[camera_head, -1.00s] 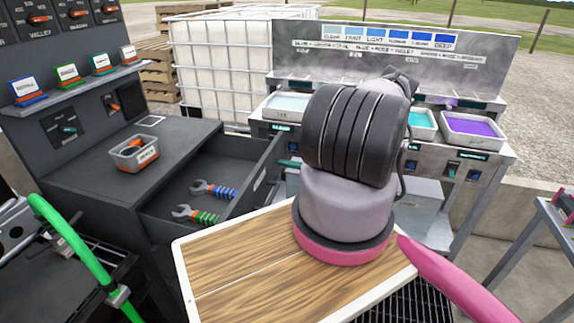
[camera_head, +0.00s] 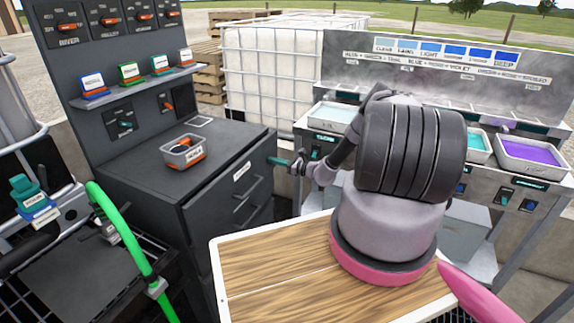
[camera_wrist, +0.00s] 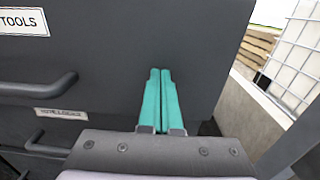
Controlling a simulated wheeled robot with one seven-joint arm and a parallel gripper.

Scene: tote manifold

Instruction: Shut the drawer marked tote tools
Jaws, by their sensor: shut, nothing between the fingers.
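The tools drawer (camera_head: 222,192) is in the dark cabinet, with a white label on its front. In the head view its front looks flush with the cabinet, and no drawer interior shows. In the wrist view the drawer front (camera_wrist: 108,50) fills the middle, with a label ending in TOOLS at the upper left. My gripper (camera_head: 278,161) is at the right end of the drawer front. Its two teal fingers (camera_wrist: 160,100) are together, empty, and point at the dark front. I cannot tell whether the tips touch it.
A small grey bin (camera_head: 184,152) stands on the cabinet top. More handles show on the front below. A wooden-topped board (camera_head: 270,280) lies in front of me. A green hose (camera_head: 125,240) rises at left. A bench with trays (camera_head: 530,153) stands at right.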

